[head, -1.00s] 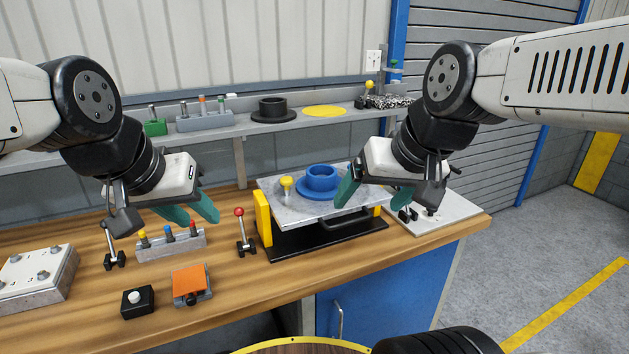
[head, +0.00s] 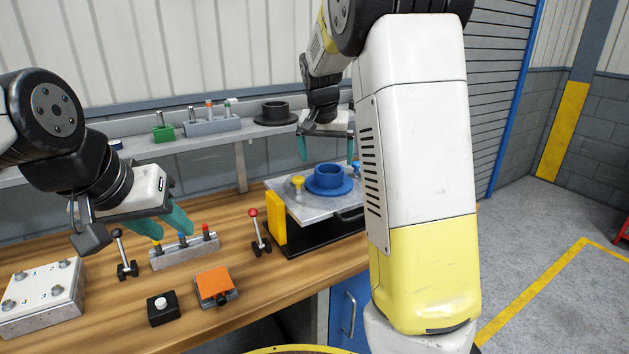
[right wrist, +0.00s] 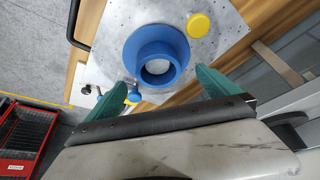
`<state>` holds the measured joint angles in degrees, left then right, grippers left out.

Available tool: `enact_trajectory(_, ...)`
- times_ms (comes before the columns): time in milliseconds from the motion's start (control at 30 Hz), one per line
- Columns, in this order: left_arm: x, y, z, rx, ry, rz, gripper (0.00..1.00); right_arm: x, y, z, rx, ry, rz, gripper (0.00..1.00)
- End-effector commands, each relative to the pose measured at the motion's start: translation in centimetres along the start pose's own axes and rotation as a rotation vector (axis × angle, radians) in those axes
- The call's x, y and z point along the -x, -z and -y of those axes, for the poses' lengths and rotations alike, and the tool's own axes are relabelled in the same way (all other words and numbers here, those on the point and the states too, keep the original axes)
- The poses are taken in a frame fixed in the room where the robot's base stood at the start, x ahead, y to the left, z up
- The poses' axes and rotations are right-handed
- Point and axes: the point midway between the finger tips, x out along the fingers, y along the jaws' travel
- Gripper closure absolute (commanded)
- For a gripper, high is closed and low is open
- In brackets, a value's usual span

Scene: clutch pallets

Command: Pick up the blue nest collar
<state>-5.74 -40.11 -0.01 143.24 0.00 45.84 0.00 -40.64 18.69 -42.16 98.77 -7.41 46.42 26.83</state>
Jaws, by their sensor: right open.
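The blue nest collar (head: 328,178) is a flanged ring lying on a grey metal plate (head: 296,205) on the bench. It also shows in the right wrist view (right wrist: 135,52), with its round opening facing the camera. My right gripper (head: 328,150) is above and behind the collar, open and empty; its teal fingers (right wrist: 165,95) show on either side of the collar's lower edge in the wrist view, apart from it. My left gripper (head: 170,228) hangs over a small rack of coloured pegs (head: 184,250) at the left; its fingers look apart with nothing between them.
A yellow knob (head: 297,182) stands on the plate beside the collar, and a yellow block (head: 276,217) is at its left edge. A red-tipped lever (head: 256,228), an orange pad (head: 214,282) and a black button box (head: 162,308) stand left. A shelf holds a black collar (head: 276,112).

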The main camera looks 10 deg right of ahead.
Motion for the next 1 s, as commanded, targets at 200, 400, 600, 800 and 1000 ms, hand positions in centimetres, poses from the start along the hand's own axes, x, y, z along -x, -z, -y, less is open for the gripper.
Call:
enact_trajectory(200,0.0,0.0,0.0,0.0,0.0,0.0,0.64,-2.6,0.0,-0.2,-0.001,-0.002,0.004,0.01)
enact_trajectory(400,0.0,0.0,0.0,0.0,0.0,0.0,0.64,-5.6,0.3,-0.5,0.0,-0.002,0.005,0.01)
enact_trajectory(600,0.0,0.0,0.0,0.0,0.0,0.0,0.64,-7.0,0.3,-0.4,0.0,0.001,0.003,0.01)
enact_trajectory(800,0.0,0.0,0.0,0.0,0.0,0.0,0.64,-7.0,0.3,-0.4,0.0,0.002,0.003,0.03)
enact_trajectory(1000,0.0,0.0,0.0,0.0,0.0,0.0,0.64,-7.0,0.3,-0.4,0.0,0.002,0.003,0.42)
